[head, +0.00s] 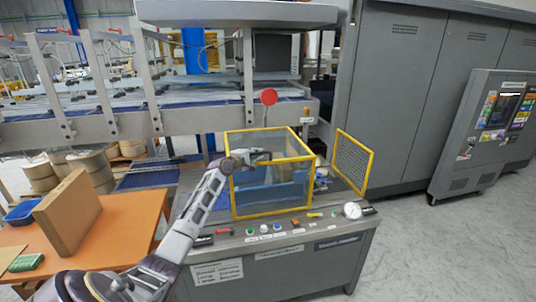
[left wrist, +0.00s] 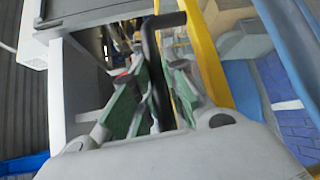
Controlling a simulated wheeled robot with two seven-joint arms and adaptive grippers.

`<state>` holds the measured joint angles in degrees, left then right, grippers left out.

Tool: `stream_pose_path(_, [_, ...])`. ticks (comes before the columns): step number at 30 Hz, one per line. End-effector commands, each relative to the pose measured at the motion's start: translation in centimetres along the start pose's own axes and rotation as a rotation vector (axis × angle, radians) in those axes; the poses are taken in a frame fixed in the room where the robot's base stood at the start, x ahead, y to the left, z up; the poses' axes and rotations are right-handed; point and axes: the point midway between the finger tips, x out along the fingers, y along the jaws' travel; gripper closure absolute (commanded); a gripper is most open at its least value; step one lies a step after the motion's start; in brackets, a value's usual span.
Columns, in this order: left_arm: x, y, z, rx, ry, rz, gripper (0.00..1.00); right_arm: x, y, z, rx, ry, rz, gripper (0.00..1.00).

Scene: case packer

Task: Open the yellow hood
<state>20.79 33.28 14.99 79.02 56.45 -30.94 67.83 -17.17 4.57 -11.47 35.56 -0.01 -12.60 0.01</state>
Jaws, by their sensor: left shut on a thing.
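The yellow hood (head: 292,159) is a yellow-framed box with clear panels on the grey machine cabinet. Its frame sits squarely over the blue parts inside, and it looks closed. My left gripper (head: 262,156) is at the upper front edge of the hood. In the left wrist view the green-padded fingers (left wrist: 152,95) are shut around a black bar-shaped handle (left wrist: 150,48). A yellow frame bar (left wrist: 207,55) runs just right of the handle there. The fingers hide part of the handle. My right gripper is not in view.
A yellow-framed mesh panel (head: 352,162) stands at the hood's right. The control ledge in front holds several buttons and a white gauge (head: 352,211). An orange table (head: 118,228) with a cardboard piece (head: 76,226) is at left. A conveyor (head: 180,118) runs behind.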

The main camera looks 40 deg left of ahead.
Motion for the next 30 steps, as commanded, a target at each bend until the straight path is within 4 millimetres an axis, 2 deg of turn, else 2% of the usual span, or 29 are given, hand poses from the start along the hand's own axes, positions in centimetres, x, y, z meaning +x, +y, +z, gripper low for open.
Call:
stream_pose_path(1, [-0.7,-0.5,-0.8,0.001,0.001,-0.007,1.00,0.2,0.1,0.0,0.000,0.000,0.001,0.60])
stream_pose_path(6, [-2.8,-0.6,-2.9,0.000,0.001,-0.007,1.00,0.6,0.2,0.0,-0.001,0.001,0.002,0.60])
stream_pose_path(12, [-4.3,-0.5,-4.4,0.001,0.000,-0.006,1.00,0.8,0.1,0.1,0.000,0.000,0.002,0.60])
stream_pose_path(27, [-4.9,-0.4,-4.9,0.000,0.000,-0.006,1.00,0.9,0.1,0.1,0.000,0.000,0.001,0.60])
stream_pose_path(28, [-4.9,-0.4,-4.9,0.000,0.000,-0.006,0.85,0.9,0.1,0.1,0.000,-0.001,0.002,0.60])
stream_pose_path(30, [-4.9,-0.4,-4.9,0.000,0.000,-0.006,0.76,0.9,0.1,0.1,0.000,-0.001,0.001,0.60])
